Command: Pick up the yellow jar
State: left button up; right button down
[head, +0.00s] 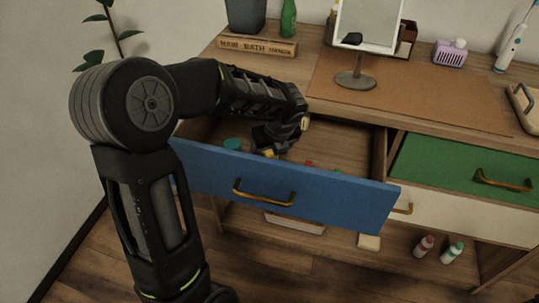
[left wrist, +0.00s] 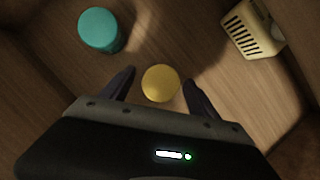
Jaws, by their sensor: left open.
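The yellow jar (left wrist: 160,83) stands inside the open drawer, seen from above with its round yellow top in the left wrist view. In the head view only a small yellow part (head: 269,153) shows beside my gripper. My left gripper (left wrist: 158,88) is open, with one finger on each side of the jar. I cannot tell whether the fingers touch it. In the head view my left gripper (head: 272,148) reaches down into the drawer and hides most of the jar. My right gripper is not in view.
The open drawer has a blue front (head: 285,188). A teal jar (left wrist: 101,30) stands left of the yellow one, and a cream slotted container (left wrist: 252,30) lies to the right. A mirror (head: 366,30) stands on the desk top. A green drawer (head: 450,163) is at the right.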

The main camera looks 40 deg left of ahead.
pick_arm(q)
jog(key=shift+c, duration=0.2)
dwell(0.3)
jog(key=shift+r, duration=0.1)
grip_shut()
dwell(0.5)
